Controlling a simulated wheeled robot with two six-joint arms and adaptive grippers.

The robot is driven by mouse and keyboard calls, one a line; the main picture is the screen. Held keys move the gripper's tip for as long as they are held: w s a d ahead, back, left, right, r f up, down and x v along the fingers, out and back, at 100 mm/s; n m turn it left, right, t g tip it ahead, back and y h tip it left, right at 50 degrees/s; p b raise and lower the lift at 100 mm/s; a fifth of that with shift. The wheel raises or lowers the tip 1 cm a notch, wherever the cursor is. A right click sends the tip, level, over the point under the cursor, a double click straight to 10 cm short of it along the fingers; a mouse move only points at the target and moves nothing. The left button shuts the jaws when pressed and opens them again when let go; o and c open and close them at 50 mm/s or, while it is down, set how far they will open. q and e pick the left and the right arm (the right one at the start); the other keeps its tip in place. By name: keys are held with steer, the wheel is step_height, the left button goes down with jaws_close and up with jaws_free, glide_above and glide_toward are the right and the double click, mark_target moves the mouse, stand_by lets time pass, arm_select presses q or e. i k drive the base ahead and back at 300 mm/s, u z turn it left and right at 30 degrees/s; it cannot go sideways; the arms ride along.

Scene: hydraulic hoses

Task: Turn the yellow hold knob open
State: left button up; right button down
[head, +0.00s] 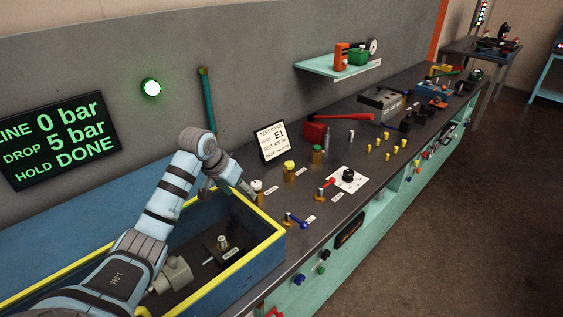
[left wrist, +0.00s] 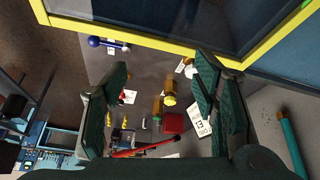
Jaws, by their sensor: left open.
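The yellow hold knob (head: 289,167) sits on a brass body on the grey bench, behind the box's right corner. In the left wrist view the yellow knob (left wrist: 170,99) shows between my fingers, nearer the right one. My left gripper (head: 232,184) is open and empty above the box's rear rim, left of the knob and apart from it. Its two dark green fingers are spread in the left wrist view (left wrist: 160,85). A white knob (head: 257,186) stands between my gripper and the yellow knob. My right gripper is in neither view.
A green knob (head: 317,152), a red lever (head: 325,188) and a blue lever (head: 296,220) stand nearby. A test card (head: 271,142) leans behind. The blue box with yellow rim (head: 262,252) lies below my arm. The wall display (head: 60,140) reads line 0 bar, drop 5 bar, hold done.

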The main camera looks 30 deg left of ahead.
mark_target(290, 165)
steer(key=u, duration=0.05)
steer(key=i, duration=1)
steer(key=z, duration=0.05)
